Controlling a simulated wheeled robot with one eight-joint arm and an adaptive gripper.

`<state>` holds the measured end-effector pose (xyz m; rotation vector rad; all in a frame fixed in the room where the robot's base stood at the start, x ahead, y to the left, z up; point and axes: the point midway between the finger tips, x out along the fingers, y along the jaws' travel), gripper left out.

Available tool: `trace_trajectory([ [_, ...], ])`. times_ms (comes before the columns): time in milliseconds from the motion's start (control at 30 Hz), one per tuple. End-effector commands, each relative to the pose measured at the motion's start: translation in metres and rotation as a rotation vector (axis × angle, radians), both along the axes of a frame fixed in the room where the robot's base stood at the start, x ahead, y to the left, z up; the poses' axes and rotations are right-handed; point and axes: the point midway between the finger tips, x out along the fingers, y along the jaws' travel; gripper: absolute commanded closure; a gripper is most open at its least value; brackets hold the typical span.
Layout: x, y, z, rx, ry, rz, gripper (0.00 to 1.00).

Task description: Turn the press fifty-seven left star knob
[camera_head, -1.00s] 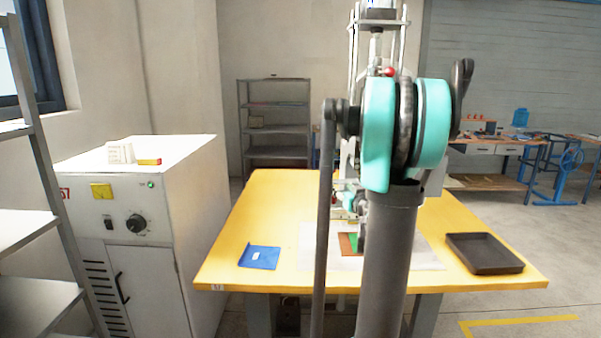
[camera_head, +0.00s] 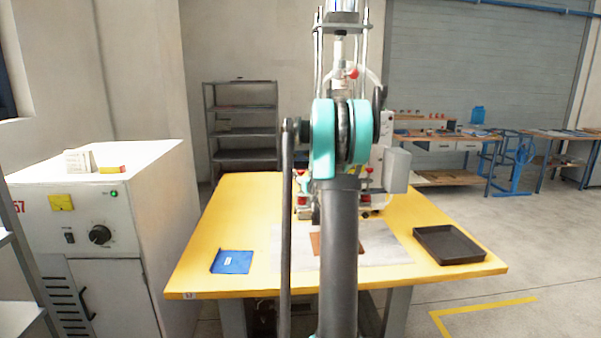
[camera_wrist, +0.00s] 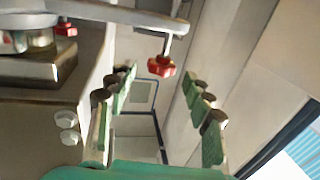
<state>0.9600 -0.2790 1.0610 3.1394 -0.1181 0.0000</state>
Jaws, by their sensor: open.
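The press (camera_head: 380,160) stands at the back of the yellow table (camera_head: 235,215), partly hidden behind my arm. Red knobs show low on its left side (camera_head: 302,200) and right side (camera_head: 366,198). In the wrist view a red star knob (camera_wrist: 161,66) hangs on a short stem below a grey metal arm. My gripper (camera_wrist: 158,78) is open, with green-padded fingers to the left and right of this knob. The knob lies at or just past the fingertips, and no contact is visible. A second red knob (camera_wrist: 66,29) is at the upper left. My gripper is mostly hidden in the head view.
A white cabinet (camera_head: 165,215) marked 57, with a dial and green lamp, stands left of the table. A blue folder (camera_head: 232,262), a brown piece on a pale sheet (camera_head: 395,258) and a black tray (camera_head: 450,245) lie on the table. The floor at right is open.

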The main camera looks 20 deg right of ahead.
Motion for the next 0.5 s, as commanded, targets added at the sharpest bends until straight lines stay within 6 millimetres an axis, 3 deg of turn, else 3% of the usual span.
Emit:
trace_trajectory([
  [200, 0.029, -0.001, 0.000, 0.000, 0.000, 0.002, 0.49],
  [500, 0.038, -0.002, 0.000, 0.000, 0.000, 0.001, 0.49],
])
